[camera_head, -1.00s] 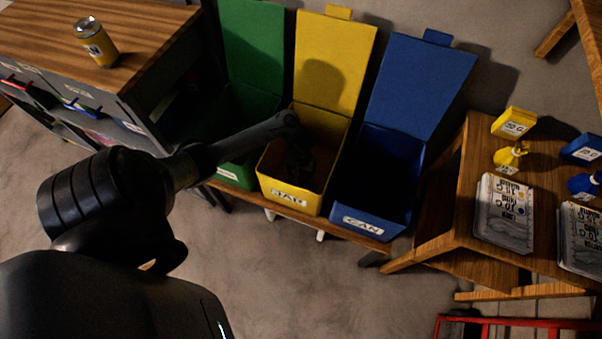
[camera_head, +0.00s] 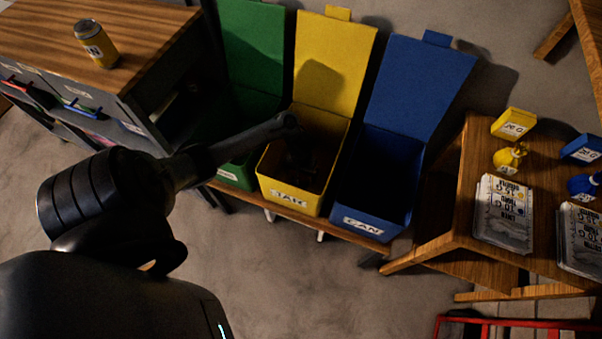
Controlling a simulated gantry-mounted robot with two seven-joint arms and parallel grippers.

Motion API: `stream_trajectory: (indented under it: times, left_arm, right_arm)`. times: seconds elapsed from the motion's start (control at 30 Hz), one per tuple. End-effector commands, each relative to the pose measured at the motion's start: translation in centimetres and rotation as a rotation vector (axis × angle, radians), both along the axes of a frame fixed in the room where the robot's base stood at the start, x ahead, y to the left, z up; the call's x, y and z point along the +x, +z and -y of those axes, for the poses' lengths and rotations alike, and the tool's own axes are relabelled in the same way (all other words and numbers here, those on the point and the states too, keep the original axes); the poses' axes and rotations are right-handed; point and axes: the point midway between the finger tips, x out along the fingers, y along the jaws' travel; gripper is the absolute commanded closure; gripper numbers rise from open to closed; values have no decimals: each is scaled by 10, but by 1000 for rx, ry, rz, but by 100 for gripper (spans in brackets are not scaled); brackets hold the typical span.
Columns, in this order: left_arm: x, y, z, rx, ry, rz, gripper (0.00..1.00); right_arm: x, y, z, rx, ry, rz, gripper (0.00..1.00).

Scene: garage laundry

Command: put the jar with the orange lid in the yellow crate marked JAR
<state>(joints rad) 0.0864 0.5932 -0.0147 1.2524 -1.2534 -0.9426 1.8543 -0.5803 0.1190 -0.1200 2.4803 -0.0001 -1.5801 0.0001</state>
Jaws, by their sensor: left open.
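The yellow crate marked JAR (camera_head: 290,197) stands between a green crate and a blue one, with its yellow lid panel (camera_head: 335,62) raised behind it. My left arm reaches in from the left, and my left gripper (camera_head: 301,160) points down into the yellow crate's mouth. It is dark against the dark interior, and it is open. I cannot make out the jar with the orange lid in this view; the inside of the crate is too shadowed to tell what lies there. My right gripper is not in view.
The green crate (camera_head: 236,172) and the blue crate marked CAN (camera_head: 362,222) flank the yellow one, lids raised. A yellow can (camera_head: 97,45) stands on the wooden cabinet at upper left. A wooden table at right holds packs (camera_head: 503,214) and a yellow bottle (camera_head: 508,159).

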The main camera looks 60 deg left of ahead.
Motion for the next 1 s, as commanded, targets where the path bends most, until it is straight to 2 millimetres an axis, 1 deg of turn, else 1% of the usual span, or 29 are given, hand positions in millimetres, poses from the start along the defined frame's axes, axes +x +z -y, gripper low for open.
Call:
stream_trajectory:
  times: [0.03,0.17,0.4,0.6,0.8,1.0]
  left_arm:
    - [1,4,-1,1,1,2,2]
    - [0,23,-1,1,1,1,2]
    - [1,65,-1,1,0,2,2]
    - [1,96,0,1,0,2,2]
    - [1,116,0,0,1,1,2]
    - [0,123,0,0,1,0,2]
  right_arm:
    - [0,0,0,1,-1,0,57]
    - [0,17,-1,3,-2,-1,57]
    - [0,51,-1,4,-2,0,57]
    - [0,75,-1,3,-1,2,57]
    - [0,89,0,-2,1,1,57]
    - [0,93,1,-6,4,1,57]
